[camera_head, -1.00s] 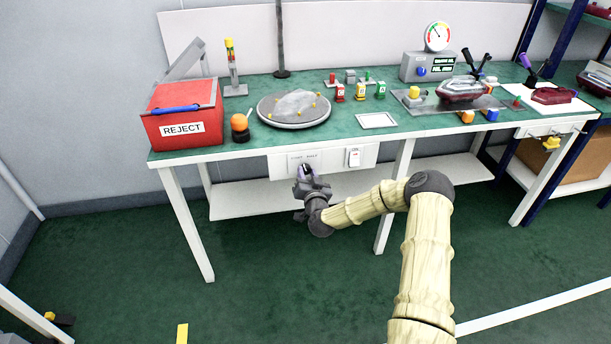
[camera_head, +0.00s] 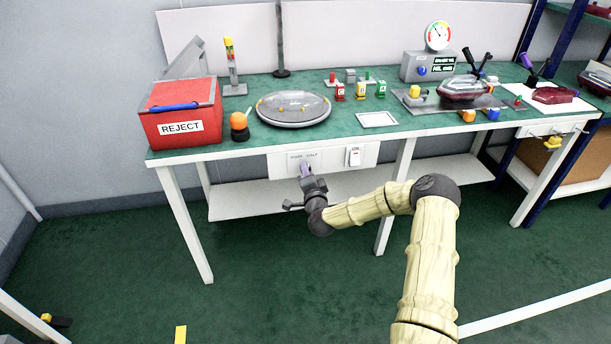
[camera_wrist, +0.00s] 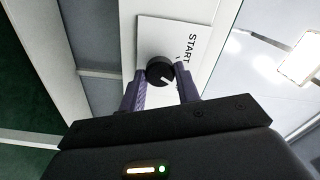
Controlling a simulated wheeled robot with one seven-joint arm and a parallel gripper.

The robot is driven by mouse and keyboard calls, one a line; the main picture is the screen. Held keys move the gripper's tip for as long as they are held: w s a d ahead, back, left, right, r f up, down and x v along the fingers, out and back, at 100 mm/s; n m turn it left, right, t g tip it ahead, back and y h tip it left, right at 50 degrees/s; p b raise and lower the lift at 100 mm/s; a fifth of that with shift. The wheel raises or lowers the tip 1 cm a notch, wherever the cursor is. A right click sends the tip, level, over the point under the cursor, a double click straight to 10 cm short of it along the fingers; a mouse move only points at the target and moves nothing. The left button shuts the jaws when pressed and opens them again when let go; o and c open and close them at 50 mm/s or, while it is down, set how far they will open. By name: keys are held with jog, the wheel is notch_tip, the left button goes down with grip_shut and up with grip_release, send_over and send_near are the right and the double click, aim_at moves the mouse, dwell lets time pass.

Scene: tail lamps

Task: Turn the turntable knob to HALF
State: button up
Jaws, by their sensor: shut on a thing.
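The turntable knob (camera_wrist: 157,69) is black with a white pointer line and sits on a white plate (camera_wrist: 150,35) in the wrist view. The pointer line slants to the lower right in that view. A label on the plate reads START; the other label is mostly hidden there. My gripper (camera_wrist: 160,82) is shut on the knob, one purple finger on each side. In the head view my gripper (camera_head: 305,172) is at the panel (camera_head: 335,158) under the table's front edge and hides the knob. The round grey turntable (camera_head: 292,122) with small yellow pieces stands on the table above.
A white switch (camera_head: 354,157) is on the same panel, right of my gripper. A white shelf (camera_head: 255,200) and table legs (camera_head: 186,222) are below. The floor in front is open.

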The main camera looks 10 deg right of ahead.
jog(key=shift+s+f+m, duration=0.1)
jog(key=shift+f+m, duration=0.1)
jog(key=shift+m, duration=0.1)
jog(key=o, duration=0.9)
jog(key=shift+d, duration=0.1)
jog(key=shift+c, duration=0.2)
jog(key=shift+o, duration=0.6)
jog(key=shift+r, duration=0.1)
jog(key=s+p, duration=0.1)
jog(key=s, duration=1.6)
jog(key=shift+s+p, duration=0.2)
jog(key=shift+p, duration=0.1)
